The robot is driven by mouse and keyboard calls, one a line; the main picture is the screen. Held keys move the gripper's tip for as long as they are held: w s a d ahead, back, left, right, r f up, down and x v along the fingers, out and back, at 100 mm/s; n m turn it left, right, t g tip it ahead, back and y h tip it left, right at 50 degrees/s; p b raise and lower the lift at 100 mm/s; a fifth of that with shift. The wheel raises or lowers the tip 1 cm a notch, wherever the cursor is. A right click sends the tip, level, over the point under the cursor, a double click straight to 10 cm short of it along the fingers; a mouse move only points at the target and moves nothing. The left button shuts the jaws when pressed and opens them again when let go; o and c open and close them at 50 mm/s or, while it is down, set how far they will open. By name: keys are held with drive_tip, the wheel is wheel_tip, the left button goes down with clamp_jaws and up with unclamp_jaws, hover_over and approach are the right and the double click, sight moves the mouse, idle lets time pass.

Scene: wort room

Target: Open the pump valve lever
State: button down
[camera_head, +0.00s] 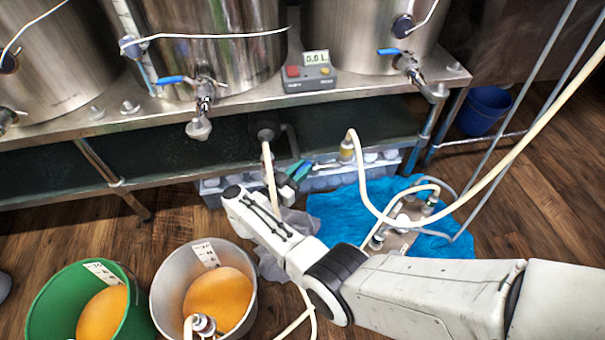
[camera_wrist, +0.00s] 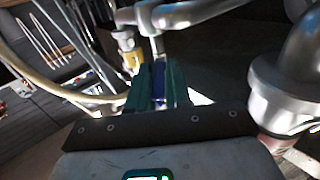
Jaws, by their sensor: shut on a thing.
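The pump valve lever (camera_wrist: 157,46) is a steel stem with a blue grip (camera_wrist: 160,82) at its near end. It hangs from a steel valve pipe (camera_wrist: 170,15) in the wrist view. My gripper (camera_wrist: 160,85) has green fingers closed on the blue grip, one on each side. In the head view my gripper (camera_head: 299,171) is under the steel bench, and the lever (camera_head: 325,165) shows as a short silver bar running right from the fingertips. A yellow hose fitting (camera_head: 346,151) is beside the lever; it also shows in the wrist view (camera_wrist: 130,52). The grip is mostly hidden between the fingers.
Steel kettles (camera_head: 220,40) with blue-handled taps stand on the bench (camera_head: 80,129) above my gripper. A cream hose (camera_head: 365,190) curves close on the right. A green bucket (camera_head: 50,300) and a pale bucket (camera_head: 165,285) stand at lower left. A blue cloth (camera_head: 335,215) covers some floor.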

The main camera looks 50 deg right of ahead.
idle(0.4)
drive_tip(key=c, duration=1.1)
unclamp_jaws()
drive_tip(key=shift+o, duration=0.2)
drive_tip(key=a, duration=1)
drive_tip(key=shift+s+a, duration=0.25)
drive_tip(key=shift+a, duration=0.15)
drive_tip(key=shift+c, duration=0.4)
